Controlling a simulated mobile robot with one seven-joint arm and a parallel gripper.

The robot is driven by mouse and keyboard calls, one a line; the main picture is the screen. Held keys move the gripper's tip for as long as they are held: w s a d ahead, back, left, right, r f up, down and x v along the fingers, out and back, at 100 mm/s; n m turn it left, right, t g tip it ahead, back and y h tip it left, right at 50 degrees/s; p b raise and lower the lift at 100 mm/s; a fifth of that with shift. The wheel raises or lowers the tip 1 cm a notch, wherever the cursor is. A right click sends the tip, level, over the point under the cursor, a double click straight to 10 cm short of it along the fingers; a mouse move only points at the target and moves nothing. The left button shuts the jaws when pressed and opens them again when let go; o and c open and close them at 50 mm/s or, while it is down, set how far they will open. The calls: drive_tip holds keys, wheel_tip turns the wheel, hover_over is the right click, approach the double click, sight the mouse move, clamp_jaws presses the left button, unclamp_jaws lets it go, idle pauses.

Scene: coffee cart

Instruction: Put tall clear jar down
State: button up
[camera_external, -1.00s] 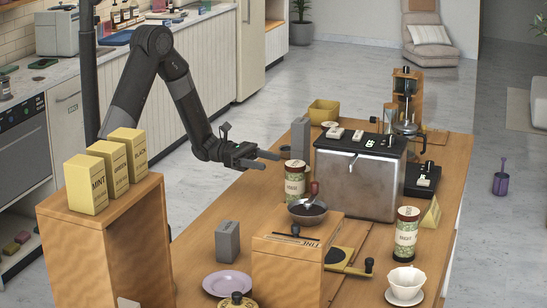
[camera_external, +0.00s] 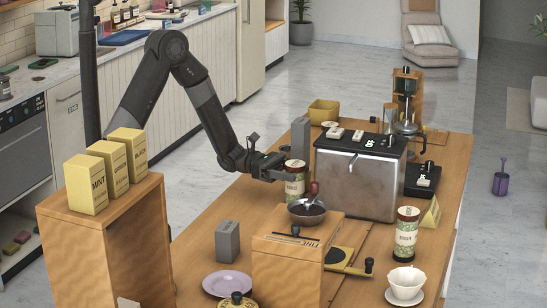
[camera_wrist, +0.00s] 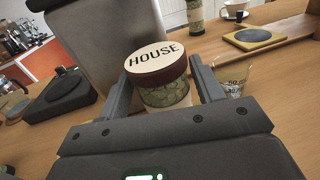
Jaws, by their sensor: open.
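A clear jar with a brown rim and a lid reading HOUSE (camera_wrist: 162,62) stands upright on the wooden cart top; it also shows in the external view (camera_external: 296,188), left of the metal machine. My gripper (camera_external: 286,162) is at the jar's upper part. In the wrist view my gripper (camera_wrist: 164,76) is open, with one finger on each side of the jar. Finger contact cannot be told. A similar labelled jar (camera_external: 406,238) stands at the right and shows partly in the wrist view (camera_wrist: 195,18).
The metal machine (camera_external: 355,187) stands close on the right. A dark bowl (camera_external: 307,213) and a wooden box (camera_external: 297,262) are in front. A grey block (camera_external: 227,241), purple plate (camera_external: 227,284) and white cup (camera_external: 405,283) stand nearer. The cart's left strip is mostly bare.

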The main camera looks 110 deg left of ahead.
sight(301, 165)
drive_tip(key=w, duration=0.3)
drive_tip(key=shift+d+r, duration=0.1)
drive_tip(key=shift+d, duration=0.25)
drive_tip(key=shift+s, duration=0.1)
drive_tip(key=c, duration=1.2)
drive_tip(key=shift+o, duration=0.2)
drive_tip(key=shift+r, duration=0.2)
drive_tip(key=shift+r, duration=0.55)
drive_tip(key=r, duration=0.3)
drive_tip(key=shift+d, duration=0.3)
drive_tip(key=d+r, duration=0.6)
drive_tip(key=d, duration=0.5)
drive_tip(key=shift+w+r, duration=0.25)
